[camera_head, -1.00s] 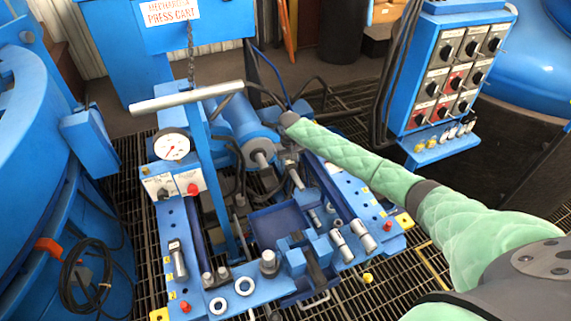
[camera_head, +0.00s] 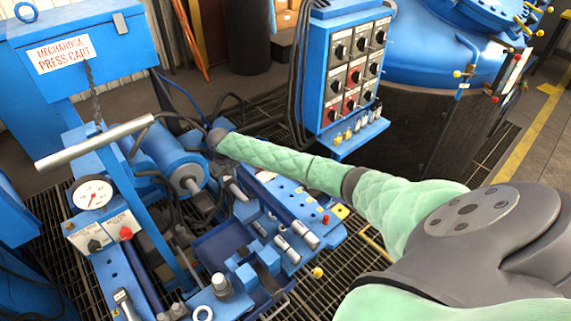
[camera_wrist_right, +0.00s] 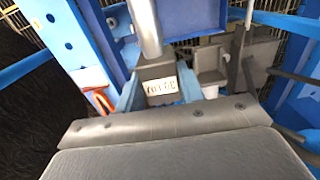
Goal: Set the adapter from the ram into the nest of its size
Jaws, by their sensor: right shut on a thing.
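The blue press ram (camera_head: 188,182) with its bright rod end lies on the cart in the head view. My right gripper (camera_head: 222,178) is beside the ram's rod end, partly hidden by my arm and hoses. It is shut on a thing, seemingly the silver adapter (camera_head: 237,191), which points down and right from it. In the right wrist view a silver cylinder (camera_wrist_right: 147,30) runs up from a grey block with a pale label (camera_wrist_right: 160,87) that I cannot read. My left gripper is out of view.
A press handle (camera_head: 95,143) and gauge (camera_head: 92,193) stand at the left. A switch box (camera_head: 350,65) stands behind my right arm. A blue tray (camera_head: 220,243) lies between the rails. A ring (camera_head: 203,313) and upright silver part (camera_head: 221,283) are near the front.

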